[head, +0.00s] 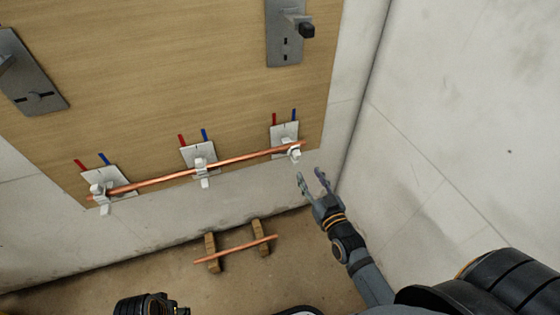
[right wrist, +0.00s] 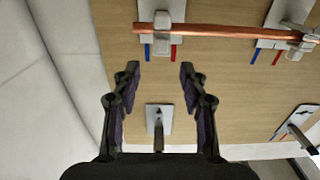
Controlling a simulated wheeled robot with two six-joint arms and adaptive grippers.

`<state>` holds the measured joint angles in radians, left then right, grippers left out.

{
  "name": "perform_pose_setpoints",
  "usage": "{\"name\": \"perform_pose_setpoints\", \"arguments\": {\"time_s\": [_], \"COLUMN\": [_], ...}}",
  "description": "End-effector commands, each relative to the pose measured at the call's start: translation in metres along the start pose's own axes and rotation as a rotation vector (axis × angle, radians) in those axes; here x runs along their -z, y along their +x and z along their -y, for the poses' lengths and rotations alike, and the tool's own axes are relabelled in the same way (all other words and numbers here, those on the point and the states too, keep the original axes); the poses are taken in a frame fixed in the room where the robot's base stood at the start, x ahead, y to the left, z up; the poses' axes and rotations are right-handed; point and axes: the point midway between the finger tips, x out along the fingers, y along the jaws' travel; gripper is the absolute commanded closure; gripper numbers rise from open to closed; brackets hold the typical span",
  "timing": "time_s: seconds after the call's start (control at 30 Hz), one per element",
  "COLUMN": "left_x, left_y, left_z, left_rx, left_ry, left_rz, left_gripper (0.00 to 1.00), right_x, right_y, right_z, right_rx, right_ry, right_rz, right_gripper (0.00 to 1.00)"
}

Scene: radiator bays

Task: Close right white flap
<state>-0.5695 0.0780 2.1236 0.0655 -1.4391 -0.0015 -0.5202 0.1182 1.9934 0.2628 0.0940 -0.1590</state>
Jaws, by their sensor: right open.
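A copper pipe (head: 200,170) runs along the lower edge of the wooden board across three white clips. The right white flap (head: 295,155) is at the pipe's right end, on a grey-white plate (head: 284,133). It also shows in the right wrist view (right wrist: 162,48), just beyond my fingertips. I cannot tell how far the flap is swung. The middle clip (head: 201,165) and left clip (head: 99,192) have white parts hanging below the pipe. My right gripper (head: 312,175) is open and empty, just below and right of the right flap, apart from it.
Red and blue marks stand above each clip on the board (head: 150,80). Grey metal brackets (head: 284,45) are fixed higher up. A second copper rod (head: 235,249) lies across two wooden blocks on the floor. A pale wall (head: 450,130) stands close on the right.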

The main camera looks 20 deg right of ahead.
Motion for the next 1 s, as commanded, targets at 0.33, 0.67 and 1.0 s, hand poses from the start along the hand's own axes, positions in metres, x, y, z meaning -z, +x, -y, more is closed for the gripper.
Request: {"name": "perform_pose_setpoints", "arguments": {"time_s": [0.33,0.67,1.0], "left_x": [-0.001,0.001,0.003], "left_y": [-0.028,-0.006,-0.004], "left_z": [-0.005,-0.013,-0.014], "left_rx": [-0.011,-0.039,-0.045], "left_ry": [0.007,0.009,0.009], "left_rz": [-0.002,-0.079,-0.097], "left_gripper": [0.57,0.57,0.57], "right_x": [0.005,0.005,0.005], "right_y": [0.031,0.094,0.105], "right_z": [0.0,0.0,0.0], "right_rx": [0.0,0.0,0.0], "right_ry": [0.001,0.001,0.001], "right_rz": [-0.015,-0.01,-0.007], "right_gripper": [0.57,0.57,0.57]}}
